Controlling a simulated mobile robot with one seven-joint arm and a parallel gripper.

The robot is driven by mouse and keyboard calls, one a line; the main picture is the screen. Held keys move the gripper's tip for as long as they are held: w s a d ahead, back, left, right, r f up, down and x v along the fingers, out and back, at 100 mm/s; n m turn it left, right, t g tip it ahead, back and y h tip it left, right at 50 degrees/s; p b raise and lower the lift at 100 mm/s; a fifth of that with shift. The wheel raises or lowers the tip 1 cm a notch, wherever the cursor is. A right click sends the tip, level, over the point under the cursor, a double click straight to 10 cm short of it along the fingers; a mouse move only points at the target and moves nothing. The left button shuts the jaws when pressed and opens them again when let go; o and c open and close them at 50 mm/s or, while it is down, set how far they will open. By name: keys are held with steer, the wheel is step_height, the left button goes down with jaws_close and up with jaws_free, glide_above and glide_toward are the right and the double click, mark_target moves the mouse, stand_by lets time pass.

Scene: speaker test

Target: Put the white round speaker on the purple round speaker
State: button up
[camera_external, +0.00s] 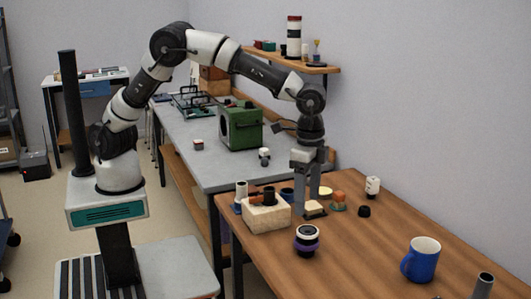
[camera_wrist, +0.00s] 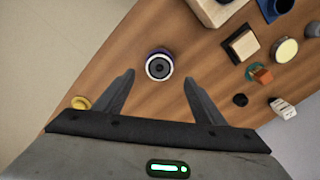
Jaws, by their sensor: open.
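The white round speaker (camera_external: 307,231) appears to sit on top of the purple round speaker (camera_external: 306,246), upright on the wooden table. In the wrist view the white speaker (camera_wrist: 158,66) is a pale ring with a dark centre, and a purple-blue rim of the purple speaker (camera_wrist: 158,52) shows around it. My gripper (camera_external: 311,208) is open and empty, pointing down, behind the stack in the external view. In the wrist view my gripper (camera_wrist: 157,78) has its fingers spread to either side below the stack, apart from it. Whether the speakers are exactly centred is hard to tell.
A pale block (camera_external: 266,217) with cylinders stands left of the stack. A cream-topped square piece (camera_wrist: 240,45), an orange piece (camera_wrist: 262,75), a black puck (camera_external: 364,211) and a white object (camera_external: 373,186) lie nearby. A blue mug (camera_external: 421,260) stands right. Table between is clear.

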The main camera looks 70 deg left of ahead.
step_height(320, 180, up, 4)
steer(key=shift+f, duration=0.1)
